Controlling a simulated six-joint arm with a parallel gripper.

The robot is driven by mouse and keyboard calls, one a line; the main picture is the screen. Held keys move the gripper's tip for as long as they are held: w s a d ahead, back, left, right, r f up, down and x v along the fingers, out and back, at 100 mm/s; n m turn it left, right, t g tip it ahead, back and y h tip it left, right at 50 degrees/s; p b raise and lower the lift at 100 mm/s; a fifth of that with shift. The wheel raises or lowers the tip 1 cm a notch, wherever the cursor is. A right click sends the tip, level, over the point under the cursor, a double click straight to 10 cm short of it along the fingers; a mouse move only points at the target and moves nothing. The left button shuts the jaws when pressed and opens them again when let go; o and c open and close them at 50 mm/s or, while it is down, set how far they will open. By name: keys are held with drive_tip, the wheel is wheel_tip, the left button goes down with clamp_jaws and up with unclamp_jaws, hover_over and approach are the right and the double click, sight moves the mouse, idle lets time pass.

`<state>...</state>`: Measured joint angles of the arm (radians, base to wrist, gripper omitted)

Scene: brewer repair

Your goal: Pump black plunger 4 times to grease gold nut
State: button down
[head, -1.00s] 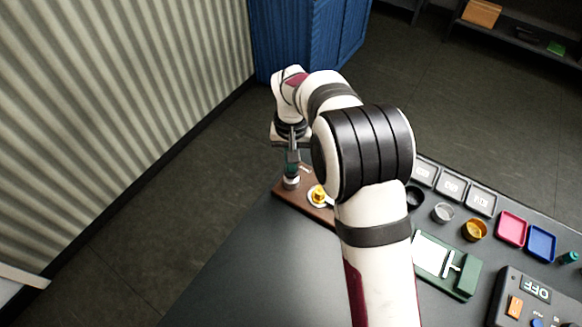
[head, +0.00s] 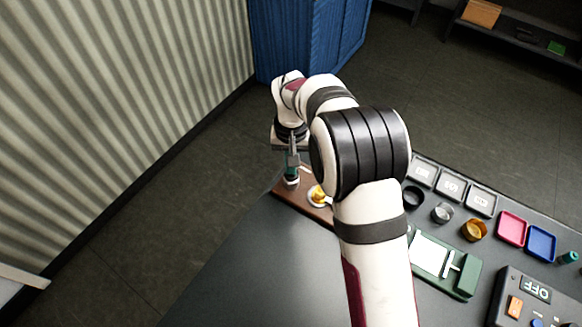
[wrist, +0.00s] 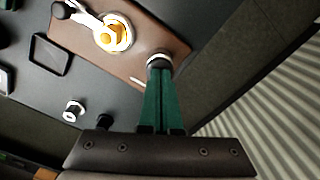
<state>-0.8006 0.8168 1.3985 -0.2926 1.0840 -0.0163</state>
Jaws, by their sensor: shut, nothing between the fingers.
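The gold nut (head: 319,193) sits on a round white base on the brown board, and it also shows in the wrist view (wrist: 108,38). The black plunger (wrist: 159,62) stands at the board's end with a pale ring around it; in the head view its pale part (head: 291,184) shows just under my fingers. My gripper (head: 292,173) points down, shut and empty, directly over the plunger. In the wrist view its green fingers (wrist: 160,76) are together, with their tips at the plunger's top. They seem to touch it, and they hide part of it.
The brown board (head: 281,187) lies at the table's far left edge. A white lever with a black knob (wrist: 62,10) is beside the nut. To the right are small cups, a pink tray (head: 511,229), a blue tray (head: 541,243), a green device (head: 465,274) and a control box (head: 527,300).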

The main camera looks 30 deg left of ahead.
drive_tip(key=shift+r, duration=2.75)
wheel_tip(320, 180, up, 6)
